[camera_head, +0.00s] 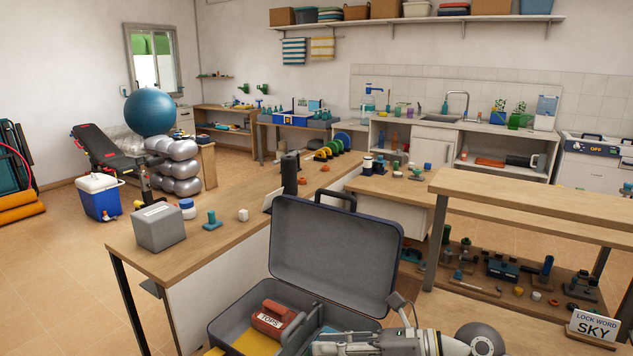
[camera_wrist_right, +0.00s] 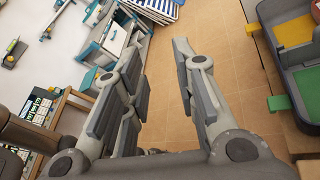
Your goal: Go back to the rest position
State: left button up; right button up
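My right gripper (camera_head: 345,345) shows at the bottom of the head view, pointing left, in front of the lower right part of an open grey suitcase (camera_head: 335,250). In the right wrist view the gripper's two fingers (camera_wrist_right: 158,50) stand apart with only tiled floor visible between them, so it is open and empty. The suitcase shows at the right edge of the wrist view (camera_wrist_right: 284,55), beside the gripper and apart from it. A red case labelled TOPS (camera_head: 273,319) lies inside the suitcase. My left gripper is not in view.
A wooden counter (camera_head: 240,222) holds a grey box (camera_head: 159,227) and small items behind the suitcase. A wooden shelf unit (camera_head: 540,200) stands at the right, with a SKY sign (camera_head: 592,327) on its lower board. Open floor (camera_head: 60,285) lies at the left.

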notch_tip(320, 180, up, 6)
jog(key=a+f+m+t+y, duration=0.1)
jog(key=m+t+y, duration=0.3)
jog(key=m, duration=0.1)
jog(key=w+d+r+m+t+h, duration=0.3)
jog(key=d+m+t+h, duration=0.45)
jog(key=m+t, duration=0.7)
jog(key=s+d+f+m+g+h, duration=0.3)
jog(key=d+f+m+g+h, duration=0.3)
jog(key=d+f+m+h, duration=0.9)
jog(key=s+a+f+m+g+y, duration=0.2)
jog(key=s+f+m+g, duration=0.5)
jog(key=s, duration=0.5)
jog(key=s+a+f+m+g+y, duration=0.25)
jog(key=s+f+g, duration=0.35)
jog(key=s+f, duration=0.5)
notch_tip(320, 180, down, 24)
jog(key=s+f, duration=0.1)
jog(key=s, duration=0.1)
jog(key=s+d+f+g, duration=0.1)
jog(key=s+d+f, duration=0.1)
jog(key=s+f, duration=0.5)
jog(key=s+d+f, duration=0.1)
jog(key=s+f, duration=0.7)
jog(key=s, duration=0.1)
jog(key=shift+s+d+n+g+h+p, duration=0.25)
jog(key=shift+d+n+g+h+p, duration=0.1)
jog(key=shift+h+p, duration=0.1)
